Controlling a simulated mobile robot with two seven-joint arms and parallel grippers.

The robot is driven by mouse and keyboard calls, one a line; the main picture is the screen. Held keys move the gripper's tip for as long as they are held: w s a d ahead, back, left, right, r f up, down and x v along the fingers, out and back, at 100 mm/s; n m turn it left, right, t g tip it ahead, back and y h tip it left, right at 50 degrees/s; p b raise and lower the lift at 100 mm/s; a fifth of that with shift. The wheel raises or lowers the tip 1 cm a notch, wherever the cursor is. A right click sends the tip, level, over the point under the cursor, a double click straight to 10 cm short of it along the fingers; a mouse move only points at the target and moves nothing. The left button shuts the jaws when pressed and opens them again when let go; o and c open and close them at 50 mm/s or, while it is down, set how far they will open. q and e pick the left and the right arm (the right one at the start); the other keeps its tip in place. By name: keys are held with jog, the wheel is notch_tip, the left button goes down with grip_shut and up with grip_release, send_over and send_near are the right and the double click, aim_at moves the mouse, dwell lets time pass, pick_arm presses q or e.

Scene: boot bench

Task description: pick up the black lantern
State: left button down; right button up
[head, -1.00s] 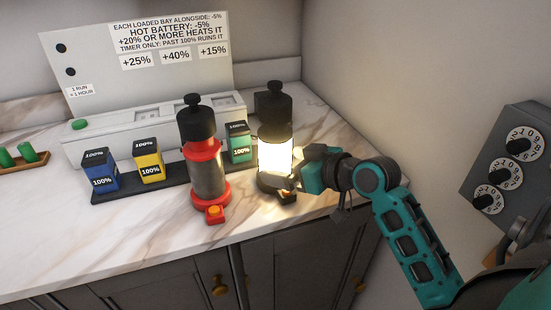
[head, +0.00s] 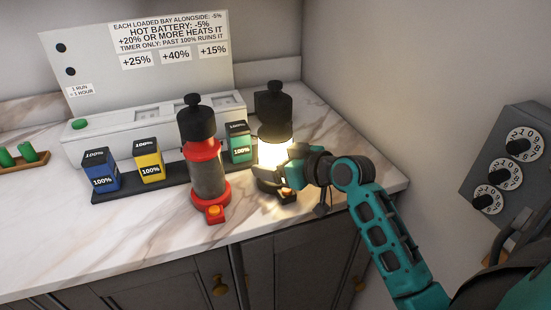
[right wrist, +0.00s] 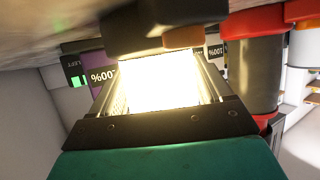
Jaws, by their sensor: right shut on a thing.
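The black lantern (head: 275,110) stands upright on the marble counter, its middle glowing bright white. My right gripper (head: 276,176) is shut on the lantern's lower body, coming in from the right. In the right wrist view the bright glass (right wrist: 165,82) fills the space between the fingers. Part of the lantern's lower body is hidden behind the gripper in the head view. My left gripper is not in view.
A red lantern (head: 208,180) stands close to the left of the black one. Blue (head: 100,172), yellow (head: 149,160) and green (head: 239,142) batteries stand on a dark strip before a white charger (head: 150,118). A grey dial box (head: 510,160) hangs at the right.

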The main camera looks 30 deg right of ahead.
jog(key=c, duration=0.6)
jog(key=shift+r, duration=0.15)
jog(key=shift+c, duration=0.5)
